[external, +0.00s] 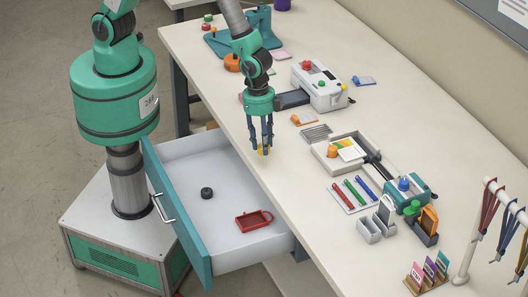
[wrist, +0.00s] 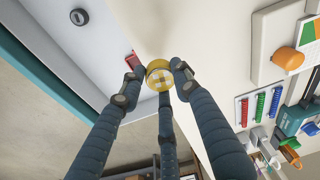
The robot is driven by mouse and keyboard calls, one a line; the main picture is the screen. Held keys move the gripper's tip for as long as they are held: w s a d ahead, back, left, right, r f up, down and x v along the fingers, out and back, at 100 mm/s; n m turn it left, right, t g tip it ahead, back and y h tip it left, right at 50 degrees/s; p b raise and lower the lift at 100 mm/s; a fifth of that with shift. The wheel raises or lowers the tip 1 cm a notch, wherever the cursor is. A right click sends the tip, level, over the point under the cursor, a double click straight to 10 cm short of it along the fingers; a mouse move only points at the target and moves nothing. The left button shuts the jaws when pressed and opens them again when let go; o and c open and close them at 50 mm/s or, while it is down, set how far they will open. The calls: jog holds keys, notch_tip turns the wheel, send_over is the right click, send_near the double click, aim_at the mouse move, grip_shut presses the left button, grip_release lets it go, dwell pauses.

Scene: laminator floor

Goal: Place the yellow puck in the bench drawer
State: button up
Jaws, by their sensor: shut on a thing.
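The yellow puck (wrist: 159,77) is between the fingertips of my gripper (wrist: 159,80), which is shut on it. In the external view the puck (external: 264,151) is a small yellow patch low between the fingers of my gripper (external: 262,150), near the bench's front edge. My gripper points down; the exact height over the bench top is hard to tell. The bench drawer (external: 208,266) is pulled open below and to the left. It has a teal front and pale inside. It holds a black round puck (external: 207,193) and a red tray-like piece (external: 254,221).
The bench top (external: 300,228) is clear near its front edge. A laminating machine (external: 320,88), a grey-white tray unit (external: 325,157), colored pens (external: 349,194) and small holders (external: 377,222) stand right of my gripper. A rack with hanging lanyards (external: 486,205) is at the far right.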

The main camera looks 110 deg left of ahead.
jog(key=s+d+f, duration=0.2)
jog(key=s+f, duration=0.2)
jog(key=s, duration=0.2)
jog(key=shift+d+f+p, duration=0.2)
jog(key=shift+f+p, duration=0.05)
jog(key=shift+p, duration=0.15)
jog(key=shift+n, duration=0.9)
jog(key=s+f, duration=0.1)
jog(key=s, duration=0.1)
jog(key=s+f, duration=0.1)
jog(key=s, duration=0.1)
jog(key=s+f, duration=0.1)
jog(key=s, duration=0.1)
jog(key=shift+s+f, duration=0.1)
jog(key=shift+f, duration=0.1)
jog(key=n+y+b, duration=0.1)
jog(key=n+b, duration=0.1)
jog(key=n, duration=0.7)
send_over(198, 179)
jog(key=f, duration=0.5)
jog(key=shift+s, duration=0.25)
jog(key=shift+f, duration=0.1)
jog(key=shift+d+f+b, duration=0.1)
jog(key=shift+f+b, duration=1)
jog(key=shift+f, duration=1.9)
jog(key=shift+f, duration=0.1)
jog(key=shift+f+b, duration=0.7)
jog(key=shift+f, duration=1.1)
jog(key=shift+f, duration=0.15)
